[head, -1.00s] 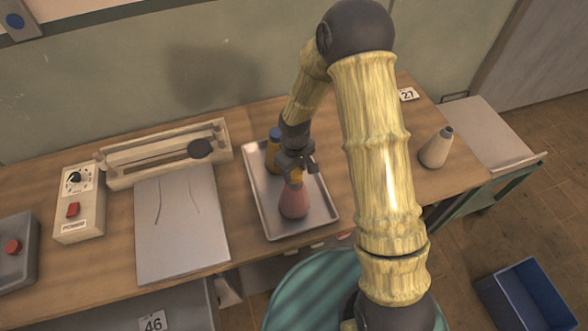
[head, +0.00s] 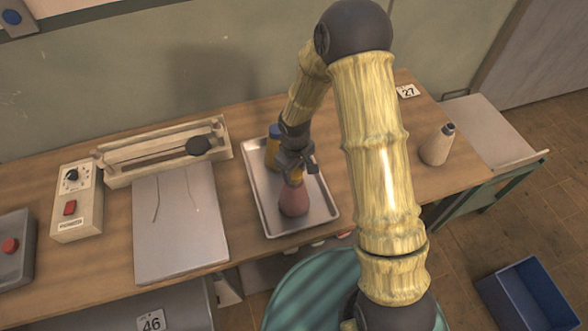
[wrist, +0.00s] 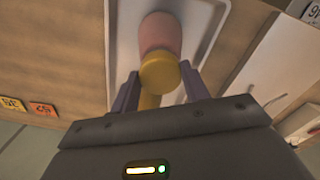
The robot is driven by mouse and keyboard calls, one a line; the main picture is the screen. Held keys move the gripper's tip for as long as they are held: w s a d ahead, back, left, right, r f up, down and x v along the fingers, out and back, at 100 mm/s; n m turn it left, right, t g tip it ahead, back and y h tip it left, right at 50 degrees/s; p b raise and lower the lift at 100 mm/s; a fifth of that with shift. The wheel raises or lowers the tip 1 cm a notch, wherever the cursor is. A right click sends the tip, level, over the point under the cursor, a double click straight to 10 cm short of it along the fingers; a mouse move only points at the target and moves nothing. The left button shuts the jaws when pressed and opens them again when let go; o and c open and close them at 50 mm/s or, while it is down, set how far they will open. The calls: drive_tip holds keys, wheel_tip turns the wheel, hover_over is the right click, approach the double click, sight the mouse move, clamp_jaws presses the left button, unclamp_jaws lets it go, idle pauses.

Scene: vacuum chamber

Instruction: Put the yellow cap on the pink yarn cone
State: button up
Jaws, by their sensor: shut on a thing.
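The pink yarn cone (head: 294,202) stands upright on the metal tray in the head view, and its pink side also shows at the top of the wrist view (wrist: 160,32). My gripper (head: 296,170) is over its tip. It is shut on the yellow cap (wrist: 160,72), whose round top lies between the two fingers in the wrist view. The cap (head: 296,178) is at the cone's top, in line with it. The fingers partly hide it, and I cannot tell whether it is fully seated. Another yellow part (wrist: 149,101) shows beyond the cap, partly hidden by my gripper.
A yellow cone with a blue top (head: 273,150) stands behind my gripper on the tray (head: 322,213). A pale cone with a dark tip (head: 437,146) stands to the right. A grey board (head: 180,235) and a power box (head: 77,203) are to the left.

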drive_tip(key=shift+f+b, duration=0.55)
drive_tip(key=shift+f, duration=0.2)
drive_tip(key=o, duration=1)
drive_tip(key=shift+o, duration=0.2)
drive_tip(key=shift+r, duration=0.1)
wheel_tip(320, 180, up, 17)
drive_tip(key=b, duration=0.3)
drive_tip(key=shift+r, duration=0.15)
drive_tip(key=s+d+f+m+t+b, duration=0.2)
drive_tip(key=s+d+f+m, duration=0.2)
drive_tip(key=s+d+m, duration=0.4)
drive_tip(key=s+d, duration=0.4)
drive_tip(key=d, duration=0.1)
drive_tip(key=shift+s+d+f+m+t+b, duration=0.15)
drive_tip(key=shift+s+m+t+b, duration=0.1)
drive_tip(key=shift+m+t+b, duration=0.1)
